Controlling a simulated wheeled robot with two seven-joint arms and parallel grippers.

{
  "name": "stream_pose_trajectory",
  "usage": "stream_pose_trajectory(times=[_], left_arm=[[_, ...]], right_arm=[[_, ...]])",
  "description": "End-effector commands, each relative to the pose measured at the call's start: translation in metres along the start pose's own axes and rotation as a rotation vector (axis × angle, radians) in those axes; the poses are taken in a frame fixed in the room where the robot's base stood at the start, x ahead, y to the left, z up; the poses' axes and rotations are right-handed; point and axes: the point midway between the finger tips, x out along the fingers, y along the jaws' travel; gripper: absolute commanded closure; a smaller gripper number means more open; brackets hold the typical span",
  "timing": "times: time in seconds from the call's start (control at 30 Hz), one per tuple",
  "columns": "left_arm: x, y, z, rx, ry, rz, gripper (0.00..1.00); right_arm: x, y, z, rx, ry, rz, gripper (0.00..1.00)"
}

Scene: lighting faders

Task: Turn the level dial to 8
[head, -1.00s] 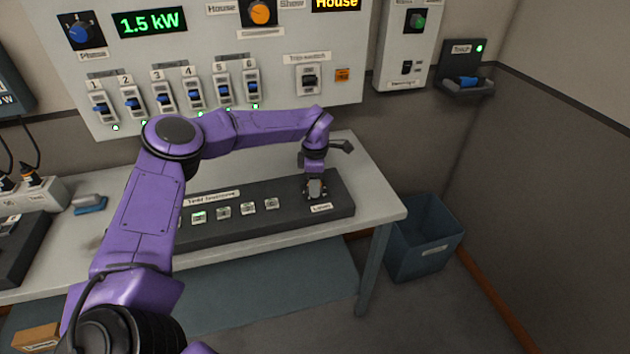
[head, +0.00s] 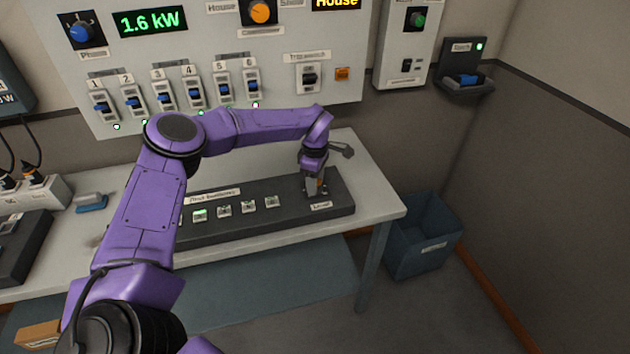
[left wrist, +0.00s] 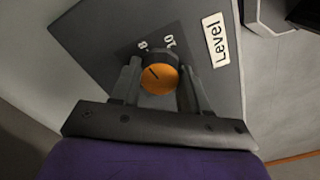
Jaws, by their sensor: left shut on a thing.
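The level dial (left wrist: 158,79) is an orange round knob with a dark pointer line, on the dark desk panel (head: 262,222) beside the label "Level" (left wrist: 215,40). In the left wrist view the figures 8 (left wrist: 142,45) and 10 (left wrist: 169,42) show past the knob. The pointer line slants up and left, roughly toward the 8 or a little left of it. My left gripper (head: 316,191) stands over the right end of the panel. It is shut on the dial, one finger on each side. The dial's other figures are hidden. My right gripper is not in view.
The panel has several small buttons (head: 223,212) left of the dial. A wall board holds faders (head: 195,92), a green readout (head: 149,22) showing 1.6 kW and a switch (head: 309,78). A blue-grey bin (head: 422,237) stands right of the table (head: 374,190).

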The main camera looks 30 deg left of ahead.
Motion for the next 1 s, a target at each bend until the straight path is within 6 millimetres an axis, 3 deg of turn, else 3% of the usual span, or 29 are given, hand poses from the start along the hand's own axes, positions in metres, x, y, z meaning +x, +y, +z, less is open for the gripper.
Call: stream_pose_trajectory(times=[0.1,0.13,0.2,0.47,0.57,0.9,1.0], left_arm=[[-0.005,0.004,-0.001,-0.002,-0.001,0.013,0.86],[-0.005,0.004,-0.001,-0.002,-0.001,0.013,0.46],[-0.004,0.003,-0.001,-0.002,-0.001,0.011,0.30],[-0.002,0.001,0.000,-0.002,0.000,0.005,0.30],[-0.010,0.002,0.000,-0.002,-0.001,0.007,0.30],[-0.085,0.002,-0.001,-0.002,-0.001,0.010,0.30],[-0.100,0.002,-0.001,-0.002,-0.001,0.009,0.30]], right_arm=[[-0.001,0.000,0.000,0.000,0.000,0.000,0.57],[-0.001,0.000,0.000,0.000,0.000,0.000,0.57],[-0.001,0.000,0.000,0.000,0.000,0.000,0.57],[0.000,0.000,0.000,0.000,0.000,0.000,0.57],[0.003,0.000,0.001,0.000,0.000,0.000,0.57],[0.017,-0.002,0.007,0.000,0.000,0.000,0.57],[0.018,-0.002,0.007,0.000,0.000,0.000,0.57]])
